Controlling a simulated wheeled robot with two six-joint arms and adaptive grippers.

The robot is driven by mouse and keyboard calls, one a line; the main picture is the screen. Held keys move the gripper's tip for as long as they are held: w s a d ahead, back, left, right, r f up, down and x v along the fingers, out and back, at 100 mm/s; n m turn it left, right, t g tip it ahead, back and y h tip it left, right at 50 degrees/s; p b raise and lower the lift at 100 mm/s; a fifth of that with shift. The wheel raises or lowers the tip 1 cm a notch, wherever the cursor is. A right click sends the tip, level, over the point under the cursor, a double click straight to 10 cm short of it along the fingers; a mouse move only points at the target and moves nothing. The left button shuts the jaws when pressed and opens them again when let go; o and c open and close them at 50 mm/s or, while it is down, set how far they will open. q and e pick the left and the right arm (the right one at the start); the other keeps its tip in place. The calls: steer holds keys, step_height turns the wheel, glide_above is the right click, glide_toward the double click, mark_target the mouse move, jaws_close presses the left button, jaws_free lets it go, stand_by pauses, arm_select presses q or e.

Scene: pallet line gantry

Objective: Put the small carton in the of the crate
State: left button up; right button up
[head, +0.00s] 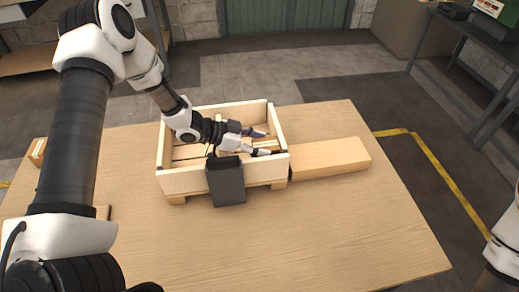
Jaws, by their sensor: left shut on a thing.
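The crate (180,182) is a light wooden slatted box with an open top, standing upright in the middle of the table. My left gripper (268,143) reaches in from the left over the crate's right half, its fingers pointing right, near the right wall. It is shut on what seems to be the small carton, which can hardly be told from the wood of the crate. I cannot tell whether it touches the crate floor. Only a bit of my right arm shows at the lower right edge, and its gripper is out of view.
A dark grey open box (226,185) stands against the crate's front wall. A long wooden block (332,159) lies right of the crate. The wooden table (330,235) is clear in front and at the right. A dark rack (487,125) stands beyond the yellow floor line.

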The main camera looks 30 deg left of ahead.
arm_select(q)
steer(key=shift+f, duration=0.9)
steer(key=shift+w+f, duration=0.1)
steer(key=shift+f, duration=0.2)
steer(key=o, duration=1.1)
